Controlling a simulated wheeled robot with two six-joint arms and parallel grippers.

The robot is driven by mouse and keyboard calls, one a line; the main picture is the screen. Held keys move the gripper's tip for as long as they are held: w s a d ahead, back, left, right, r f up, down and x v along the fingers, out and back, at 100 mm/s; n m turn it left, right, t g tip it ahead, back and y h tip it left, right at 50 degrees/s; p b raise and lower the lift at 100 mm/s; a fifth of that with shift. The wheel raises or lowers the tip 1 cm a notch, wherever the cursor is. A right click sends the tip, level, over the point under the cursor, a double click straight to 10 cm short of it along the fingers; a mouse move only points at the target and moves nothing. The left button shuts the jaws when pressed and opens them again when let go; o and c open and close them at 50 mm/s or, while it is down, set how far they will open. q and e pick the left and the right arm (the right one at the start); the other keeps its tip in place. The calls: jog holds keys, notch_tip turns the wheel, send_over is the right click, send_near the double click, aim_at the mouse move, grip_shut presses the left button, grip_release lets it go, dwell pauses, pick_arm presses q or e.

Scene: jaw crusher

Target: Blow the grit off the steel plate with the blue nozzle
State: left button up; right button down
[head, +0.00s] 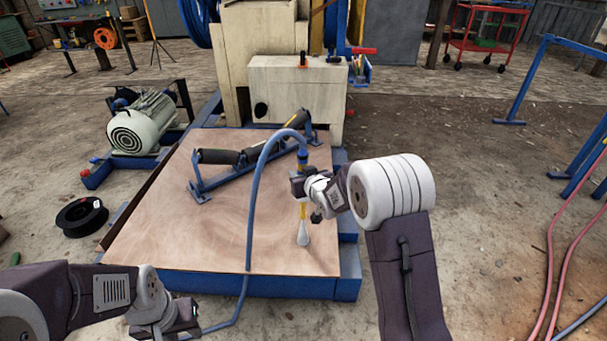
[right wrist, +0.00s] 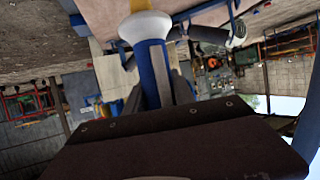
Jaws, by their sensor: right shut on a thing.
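The blue nozzle (head: 303,155) is in my right gripper (head: 304,188), upright over a tan sheet (head: 180,230) on a blue frame. Its blue hose arches up from the top. A yellow part and a pale flared end (head: 303,236) show below the gripper. In the right wrist view the nozzle's blue body (right wrist: 156,75) stands beyond the gripper housing, with a white flared part (right wrist: 145,26). My left gripper (head: 178,322) is low at the front, near the hose; its jaws are unclear. No surface is clearly a steel plate, and no grit can be made out.
A roller on a blue bracket (head: 215,177) lies across the sheet. The cream machine (head: 296,88) stands behind it. A grey motor (head: 143,123) and a black reel (head: 82,217) are at left. Pink hoses (head: 553,270) and blue rails (head: 527,80) are at right.

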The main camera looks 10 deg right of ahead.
jog(key=w+a, duration=0.2)
jog(key=a, duration=0.6)
jog(key=shift+w+a+p, duration=0.3)
jog(key=shift+a, duration=0.05)
dwell(0.9)
